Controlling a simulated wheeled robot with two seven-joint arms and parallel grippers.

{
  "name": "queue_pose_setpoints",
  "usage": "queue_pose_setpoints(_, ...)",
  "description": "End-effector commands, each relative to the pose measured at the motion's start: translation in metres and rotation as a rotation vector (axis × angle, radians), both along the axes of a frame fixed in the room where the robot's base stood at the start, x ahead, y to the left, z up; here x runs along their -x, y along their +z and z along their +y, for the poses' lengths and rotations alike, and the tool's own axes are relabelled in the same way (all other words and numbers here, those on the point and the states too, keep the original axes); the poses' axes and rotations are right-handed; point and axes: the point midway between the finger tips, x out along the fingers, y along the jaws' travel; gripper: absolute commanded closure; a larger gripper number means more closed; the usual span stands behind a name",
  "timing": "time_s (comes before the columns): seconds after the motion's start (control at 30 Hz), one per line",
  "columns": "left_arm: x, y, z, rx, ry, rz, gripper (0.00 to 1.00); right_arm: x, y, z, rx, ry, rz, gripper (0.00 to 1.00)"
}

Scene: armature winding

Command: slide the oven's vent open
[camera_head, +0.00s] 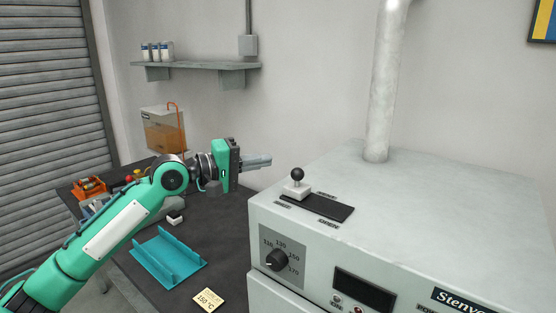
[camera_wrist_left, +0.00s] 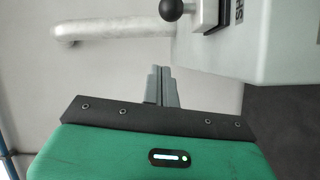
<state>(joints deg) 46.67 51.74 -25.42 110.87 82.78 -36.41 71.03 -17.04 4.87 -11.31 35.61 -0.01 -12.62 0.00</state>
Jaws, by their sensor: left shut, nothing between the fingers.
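The oven (camera_head: 440,200) is a white-grey box at the right. On its top near the left edge is the vent slide, a dark slot plate (camera_head: 328,207) with a white block and a black ball knob (camera_head: 297,174) at its left end. A label beside the plate's right part reads OPEN. My left gripper (camera_head: 268,161) is shut and empty, to the left of the knob and apart from it. In the left wrist view its fingers (camera_wrist_left: 160,80) are together, with the ball knob (camera_wrist_left: 171,9) at the top edge. My right gripper is not in view.
A white pipe (camera_head: 384,90) rises from the oven's back. A wall shelf (camera_head: 195,66) hangs behind. The air above the oven is clear.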

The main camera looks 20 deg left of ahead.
Motion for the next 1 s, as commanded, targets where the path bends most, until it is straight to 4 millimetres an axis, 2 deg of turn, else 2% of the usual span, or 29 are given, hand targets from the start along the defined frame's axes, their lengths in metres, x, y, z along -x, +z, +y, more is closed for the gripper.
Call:
queue_pose_setpoints(0.03,-0.008,0.005,-0.008,0.003,-0.002,0.001,1.0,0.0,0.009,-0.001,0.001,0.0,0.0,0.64)
queue_pose_setpoints(0.1,-0.014,0.003,-0.018,0.001,-0.003,0.001,1.0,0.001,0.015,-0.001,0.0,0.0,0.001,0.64)
queue_pose_setpoints(0.33,0.003,-0.005,-0.04,-0.001,-0.001,-0.001,1.0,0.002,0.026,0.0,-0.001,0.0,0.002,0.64)
queue_pose_setpoints(0.83,0.007,-0.009,-0.047,0.0,0.001,0.0,1.0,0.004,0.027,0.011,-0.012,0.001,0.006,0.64)
queue_pose_setpoints(1.0,0.011,-0.005,-0.056,0.002,-0.003,0.001,1.0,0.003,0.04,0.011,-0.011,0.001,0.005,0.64)
